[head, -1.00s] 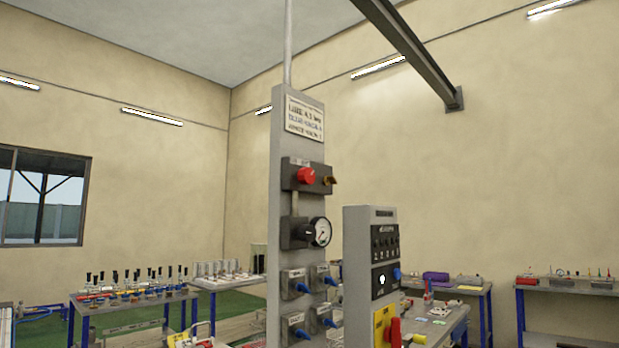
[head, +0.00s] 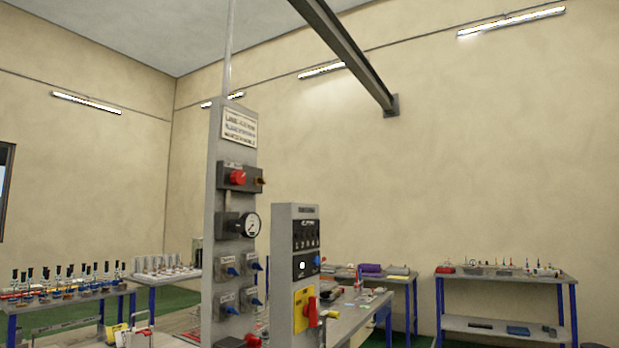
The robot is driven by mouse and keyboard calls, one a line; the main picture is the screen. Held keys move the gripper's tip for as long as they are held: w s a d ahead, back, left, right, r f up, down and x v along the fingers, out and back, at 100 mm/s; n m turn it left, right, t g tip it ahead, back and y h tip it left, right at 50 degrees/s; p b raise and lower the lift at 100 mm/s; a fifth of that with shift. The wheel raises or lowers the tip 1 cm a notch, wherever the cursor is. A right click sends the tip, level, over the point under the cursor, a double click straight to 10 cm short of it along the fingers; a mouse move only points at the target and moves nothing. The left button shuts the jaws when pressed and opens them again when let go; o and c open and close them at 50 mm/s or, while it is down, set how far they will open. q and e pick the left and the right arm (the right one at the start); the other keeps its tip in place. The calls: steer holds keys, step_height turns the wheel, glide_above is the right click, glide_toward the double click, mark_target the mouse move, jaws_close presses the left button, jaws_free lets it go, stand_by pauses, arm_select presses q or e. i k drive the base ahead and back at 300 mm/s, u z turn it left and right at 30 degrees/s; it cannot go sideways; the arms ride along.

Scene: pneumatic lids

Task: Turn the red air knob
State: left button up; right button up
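A red knob (head: 237,177) sits on a dark block near the top of a tall grey panel (head: 212,215), left of centre in the head view. A small brass-coloured fitting (head: 260,181) sticks out at the block's right side. A round white gauge (head: 252,225) is mounted below the knob, with several blue-handled valves (head: 233,271) under it. Neither of my grippers shows in this view.
A shorter grey post (head: 291,258) with a yellow plate (head: 304,309) and red handle stands right of the panel. Benches with equipment stand behind, at left (head: 70,295) and right (head: 508,275). An overhead beam (head: 345,55) crosses above.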

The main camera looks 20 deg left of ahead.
mark_target(238, 177)
steer(key=z, duration=0.75)
steer(key=i, duration=0.75)
steer(key=u, duration=0.5)
